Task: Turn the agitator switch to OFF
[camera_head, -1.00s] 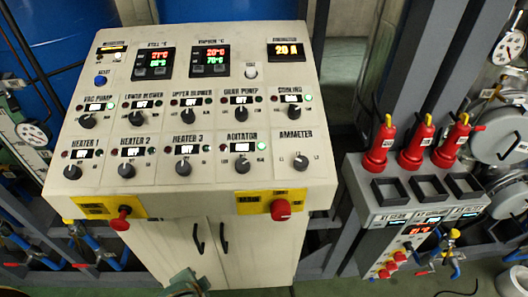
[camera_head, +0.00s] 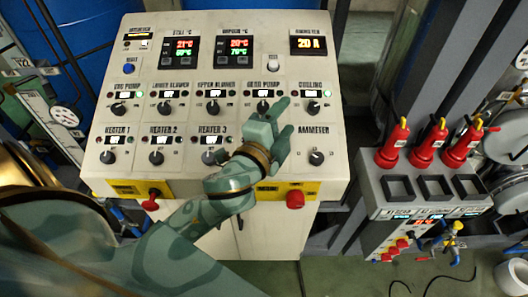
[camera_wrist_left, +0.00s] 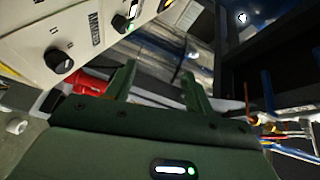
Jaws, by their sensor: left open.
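The control panel (camera_head: 130,75) is a sloped cream console with labelled rows of black knobs. The agitator switch and its label sit in the lower row between the Heater 3 knob (camera_head: 208,157) and the ammeter knob (camera_head: 316,157), but my left gripper hides them in the head view. My left gripper (camera_head: 281,119) is open and empty over that part of the panel, its fingers pointing up and right. In the left wrist view its open fingers (camera_wrist_left: 156,78) have nothing between them, and the ammeter knob (camera_wrist_left: 58,60) lies to their left. Contact cannot be told.
Red emergency buttons (camera_head: 295,199) and (camera_head: 151,201) stick out on the yellow front strip. The cooling knob (camera_head: 312,107) is right of my fingers. A grey stand (camera_head: 372,192) with several red-handled tools is at the right.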

